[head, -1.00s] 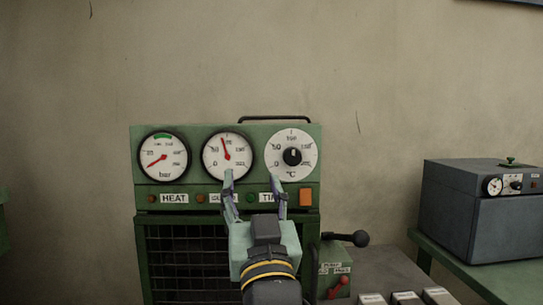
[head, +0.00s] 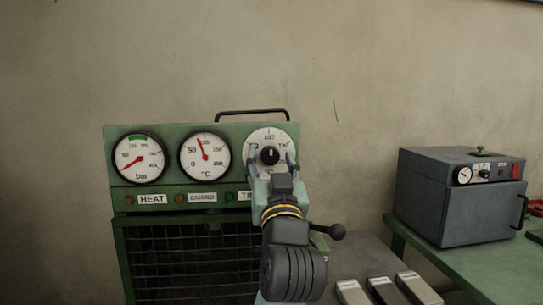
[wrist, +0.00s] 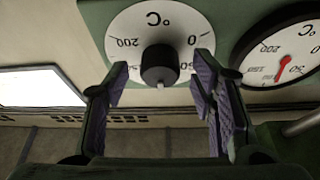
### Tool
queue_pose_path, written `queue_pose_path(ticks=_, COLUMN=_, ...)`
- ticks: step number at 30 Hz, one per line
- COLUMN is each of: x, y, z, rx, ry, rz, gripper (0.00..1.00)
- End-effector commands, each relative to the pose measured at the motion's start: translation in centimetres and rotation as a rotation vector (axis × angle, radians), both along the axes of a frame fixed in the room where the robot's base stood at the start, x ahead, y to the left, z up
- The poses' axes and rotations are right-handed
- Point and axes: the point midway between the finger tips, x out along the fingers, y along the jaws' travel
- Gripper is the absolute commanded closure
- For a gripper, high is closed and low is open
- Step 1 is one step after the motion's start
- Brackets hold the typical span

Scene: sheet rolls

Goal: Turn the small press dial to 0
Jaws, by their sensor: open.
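The press dial is a black knob (head: 269,156) on a white °C scale plate (head: 258,137), at the right of the green press panel. Its white pointer stands straight up, near the middle of the scale and away from 0. In the wrist view, which is upside down, the knob (wrist: 159,65) shows between my fingers, with 0 on the right and 200 on the left. My gripper (head: 271,163) is open, one finger to each side of the knob. The fingers appear apart from the knob; their exact depth is hard to tell. My gripper hides the lower scale in the head view.
A bar gauge (head: 139,159) and a °C gauge (head: 205,155) sit left of the dial. A black-knobbed lever (head: 337,232) sticks out at the press's right. A grey oven (head: 450,190) stands on a green bench. Several grey blocks (head: 384,290) lie at the front right.

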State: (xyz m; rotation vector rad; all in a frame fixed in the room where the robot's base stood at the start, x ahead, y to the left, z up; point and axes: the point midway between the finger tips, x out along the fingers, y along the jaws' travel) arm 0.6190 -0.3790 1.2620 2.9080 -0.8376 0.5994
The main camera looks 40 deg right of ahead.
Motion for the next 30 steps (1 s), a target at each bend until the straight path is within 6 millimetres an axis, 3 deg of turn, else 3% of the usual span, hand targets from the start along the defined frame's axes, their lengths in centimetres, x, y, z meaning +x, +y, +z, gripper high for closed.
queue_pose_path(ticks=9, x=0.21, y=-0.12, z=0.06, rx=0.000, ry=0.000, rz=0.000, gripper=0.49)
queue_pose_path(ticks=30, x=0.17, y=-0.11, z=0.06, rx=0.000, ry=0.000, rz=0.000, gripper=0.96)
